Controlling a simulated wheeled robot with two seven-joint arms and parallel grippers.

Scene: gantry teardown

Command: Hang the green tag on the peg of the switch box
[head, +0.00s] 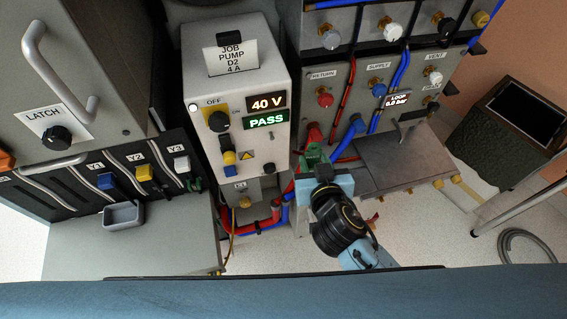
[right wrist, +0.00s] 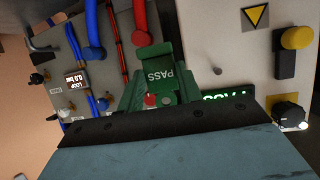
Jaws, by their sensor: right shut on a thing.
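The switch box (head: 196,66) stands left of centre in the head view, with lit readouts of 40 V and PASS. My right gripper (head: 318,168) is shut on the green tag (head: 314,152), just right of the box's lower edge. In the right wrist view the tag (right wrist: 158,72) reads PASS upside down. It is apart from the peg in the picture; the depth gap is unclear. My left gripper is out of view.
Red and blue hoses (head: 347,138) run close behind the tag. A grey metal shelf (head: 405,163) lies right of my gripper. A valve panel (head: 345,75) stands behind. A grey cabinet with a small tray (head: 124,215) is at left.

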